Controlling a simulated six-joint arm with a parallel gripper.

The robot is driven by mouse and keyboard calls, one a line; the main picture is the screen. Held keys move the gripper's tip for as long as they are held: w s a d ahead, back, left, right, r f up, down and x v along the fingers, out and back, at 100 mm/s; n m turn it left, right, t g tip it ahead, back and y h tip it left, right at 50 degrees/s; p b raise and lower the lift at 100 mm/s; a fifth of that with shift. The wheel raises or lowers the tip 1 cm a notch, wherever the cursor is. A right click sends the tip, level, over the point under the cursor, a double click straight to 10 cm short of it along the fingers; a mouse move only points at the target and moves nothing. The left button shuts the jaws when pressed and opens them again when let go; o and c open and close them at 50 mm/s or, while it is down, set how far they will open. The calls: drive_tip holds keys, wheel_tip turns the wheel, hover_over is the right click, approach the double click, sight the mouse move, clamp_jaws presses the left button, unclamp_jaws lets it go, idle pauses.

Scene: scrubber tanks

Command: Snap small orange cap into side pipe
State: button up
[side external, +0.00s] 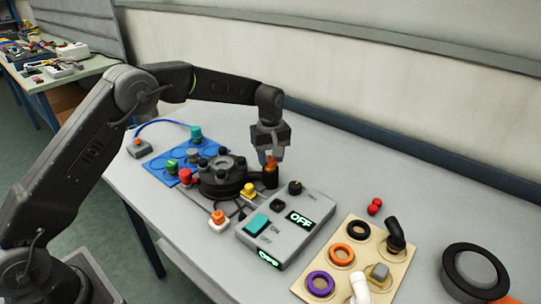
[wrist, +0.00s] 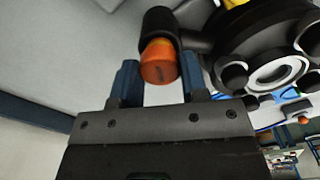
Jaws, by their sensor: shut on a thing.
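The small orange cap (wrist: 159,64) is between the fingers of my gripper (wrist: 160,76) in the wrist view, and the gripper is shut on it. The cap meets the open end of the black side pipe (wrist: 160,24); how deep it sits inside cannot be told. In the side external view, my gripper (side external: 271,157) points down over the upright side pipe (side external: 271,180), with the orange cap (side external: 271,163) at its top. The side pipe stands at the right of the black round tank (side external: 222,178).
A grey control box (side external: 285,230) reading OFF stands just in front of the pipe. A blue tray (side external: 183,166) with coloured caps lies left. The table behind is clear.

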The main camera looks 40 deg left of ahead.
drive_tip(key=shift+f, duration=0.9)
idle(1.5)
drive_tip(key=o, duration=1.1)
drive_tip(key=shift+o, duration=0.4)
drive_tip(key=shift+r, duration=0.1)
drive_tip(key=o, duration=0.5)
drive_tip(key=shift+r, duration=3.5)
